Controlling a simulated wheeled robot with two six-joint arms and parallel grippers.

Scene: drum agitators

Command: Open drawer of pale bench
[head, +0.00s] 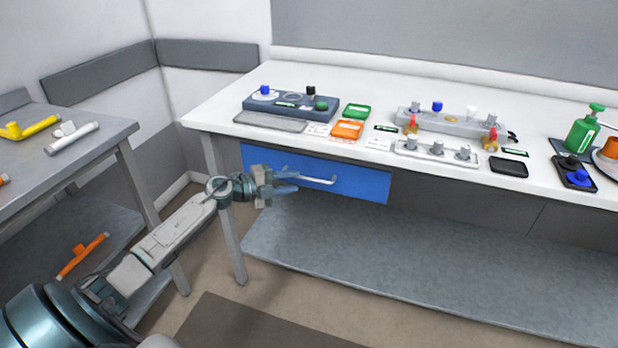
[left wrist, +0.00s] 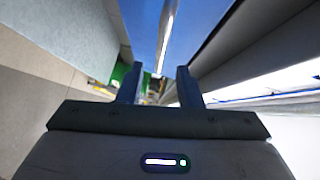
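The pale bench (head: 214,108) has a white top and a blue drawer (head: 360,184) under its left part. The drawer front looks about in line with the bench front; I cannot tell if it is slightly out. A silver bar handle (head: 318,180) runs across the front. My left gripper (head: 290,182) is at the handle's left end with its fingers apart. In the left wrist view, the handle (left wrist: 166,35) lines up with the gap between the fingers (left wrist: 160,78). Whether the fingertips reach around it is unclear. My right gripper is not in view.
A grey control unit (head: 290,110), green and orange trays and a pump bottle (head: 582,130) stand on the bench top. A grey lower shelf (head: 400,270) lies under the drawer. A grey side table (head: 90,142) with pipe pieces stands left. The floor before the bench is clear.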

